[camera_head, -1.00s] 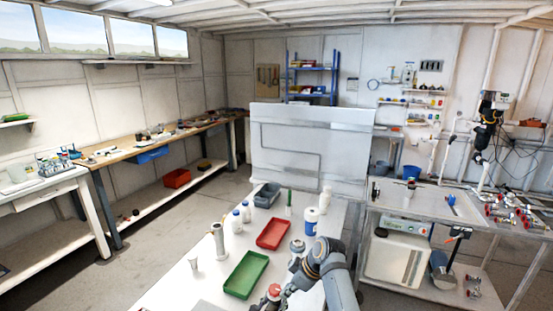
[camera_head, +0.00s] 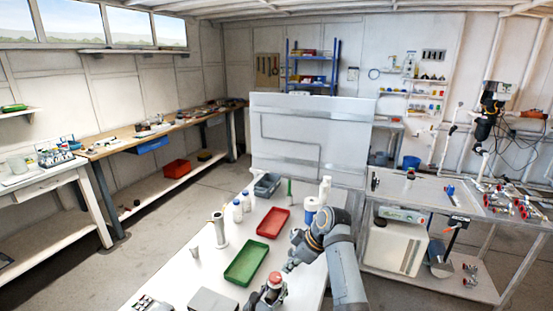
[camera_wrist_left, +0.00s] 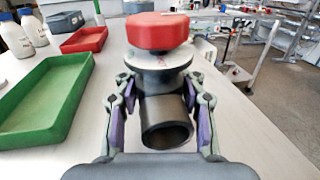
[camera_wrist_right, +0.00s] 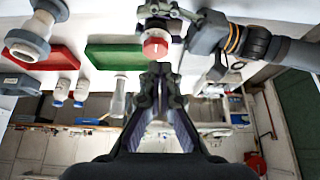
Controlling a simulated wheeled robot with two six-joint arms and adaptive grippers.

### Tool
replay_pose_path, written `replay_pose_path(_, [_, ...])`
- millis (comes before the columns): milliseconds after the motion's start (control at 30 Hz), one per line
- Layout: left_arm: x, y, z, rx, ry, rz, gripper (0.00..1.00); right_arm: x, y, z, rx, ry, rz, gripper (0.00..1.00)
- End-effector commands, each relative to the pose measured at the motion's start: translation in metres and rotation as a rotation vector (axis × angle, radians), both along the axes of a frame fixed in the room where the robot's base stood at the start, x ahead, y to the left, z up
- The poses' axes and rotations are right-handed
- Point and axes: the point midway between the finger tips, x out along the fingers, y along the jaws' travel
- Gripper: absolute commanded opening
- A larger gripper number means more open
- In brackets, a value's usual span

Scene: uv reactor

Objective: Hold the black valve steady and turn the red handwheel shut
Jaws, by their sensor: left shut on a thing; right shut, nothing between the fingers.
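In the head view the handwheel (camera_head: 275,279) is near the bottom edge. My left gripper (camera_wrist_left: 160,110) is shut on the valve body, one purple pad on each side. My right gripper (camera_head: 288,266) is near the handwheel; in the right wrist view its fingers (camera_wrist_right: 160,72) are together and empty, with the handwheel (camera_wrist_right: 155,45) just beyond the tips.
A green tray (camera_head: 263,248) lies left of the valve and a red tray (camera_head: 288,213) behind it. White bottles (camera_head: 238,211) and a grey bin (camera_head: 278,181) stand farther back. A grey box (camera_head: 213,301) is at the front edge. Bare table lies right of the valve in the left wrist view.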

Motion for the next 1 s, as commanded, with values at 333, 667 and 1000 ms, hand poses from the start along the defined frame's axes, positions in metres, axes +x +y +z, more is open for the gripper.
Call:
replay_pose_path(333, [0.0, 0.001, -0.001, 0.002, 0.001, 0.001, 0.0, 0.021, -0.006, 0.011, -0.019, -0.011, 0.0, 0.0])
replay_pose_path(667, [0.0, 0.0, -0.001, 0.001, 0.002, 0.001, 0.0, 0.02, -0.006, -0.019, -0.018, -0.008, -0.001, 0.0])
replay_pose_path(1000, [0.0, 0.0, -0.001, 0.001, 0.002, 0.001, 0.0, 0.021, -0.006, -0.056, -0.018, -0.01, 0.0, 0.0])
